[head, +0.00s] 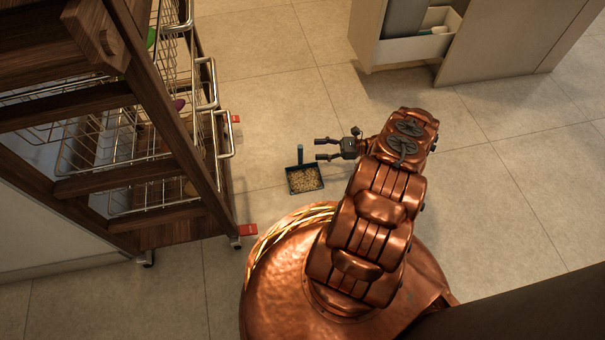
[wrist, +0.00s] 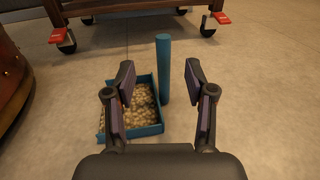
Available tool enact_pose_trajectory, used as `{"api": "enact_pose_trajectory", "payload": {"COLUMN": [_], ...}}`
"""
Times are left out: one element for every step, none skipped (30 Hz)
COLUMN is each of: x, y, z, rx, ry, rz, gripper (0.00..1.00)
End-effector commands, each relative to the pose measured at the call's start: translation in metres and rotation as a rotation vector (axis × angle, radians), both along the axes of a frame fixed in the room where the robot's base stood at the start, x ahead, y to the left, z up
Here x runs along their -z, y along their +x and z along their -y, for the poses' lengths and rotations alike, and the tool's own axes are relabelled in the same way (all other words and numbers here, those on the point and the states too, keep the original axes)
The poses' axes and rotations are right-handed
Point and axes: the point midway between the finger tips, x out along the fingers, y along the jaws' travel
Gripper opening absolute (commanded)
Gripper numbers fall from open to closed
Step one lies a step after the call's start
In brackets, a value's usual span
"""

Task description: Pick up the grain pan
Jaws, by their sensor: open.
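The grain pan (head: 304,180) is a small dark blue-green tray of pale grain with an upright blue handle, standing on the tiled floor in the head view. In the wrist view the pan (wrist: 158,129) shows its grain at left, partly hidden behind the left finger. Its handle (wrist: 163,68) rises between the two fingers in that picture, with gaps on both sides. My gripper (head: 319,149) is open and empty, just right of the handle in the head view. The gripper also shows in the wrist view (wrist: 160,75). I cannot tell its exact height over the floor.
A wooden cart with wire baskets (head: 130,165) stands at left, on casters with red brake tabs (head: 248,230). An open white drawer (head: 415,45) juts out of a cabinet at the top right. The tiled floor right of the pan, beyond my arm, is clear.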

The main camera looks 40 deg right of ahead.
Motion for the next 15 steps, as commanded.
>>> {"api": "enact_pose_trajectory", "payload": {"x": [0.006, 0.007, 0.008, 0.008, 0.008, 0.008, 0.007, 0.007, 0.007, 0.007, 0.007, 0.007, 0.007, 0.008, 0.008], "y": [-0.002, -0.003, -0.002, -0.002, -0.001, 0.000, 0.002, 0.004, 0.006, 0.008, 0.009, 0.011, 0.012, 0.013, 0.014], "z": [0.001, 0.001, 0.001, 0.000, -0.001, -0.004, -0.006, -0.008, -0.012, -0.014, -0.016, -0.018, -0.019, -0.020, -0.022], "rx": [0.009, 0.013, 0.016, 0.017, 0.018, 0.018, 0.019, 0.018, 0.016, 0.016, 0.017, 0.017, 0.017, 0.017, 0.017], "ry": [0.006, 0.009, 0.011, 0.012, 0.012, 0.013, 0.012, 0.012, 0.014, 0.014, 0.014, 0.014, 0.014, 0.014, 0.013], "rz": [0.000, 0.000, 0.000, 0.000, 0.000, -0.001, 0.000, 0.000, 0.000, 0.000, 0.000, 0.000, 0.000, 0.000, 0.000], "gripper": [0.55, 0.55, 0.55, 0.55, 0.55, 0.55, 0.55, 0.55, 0.55, 0.55, 0.55, 0.55, 0.55, 0.55, 0.55]}}
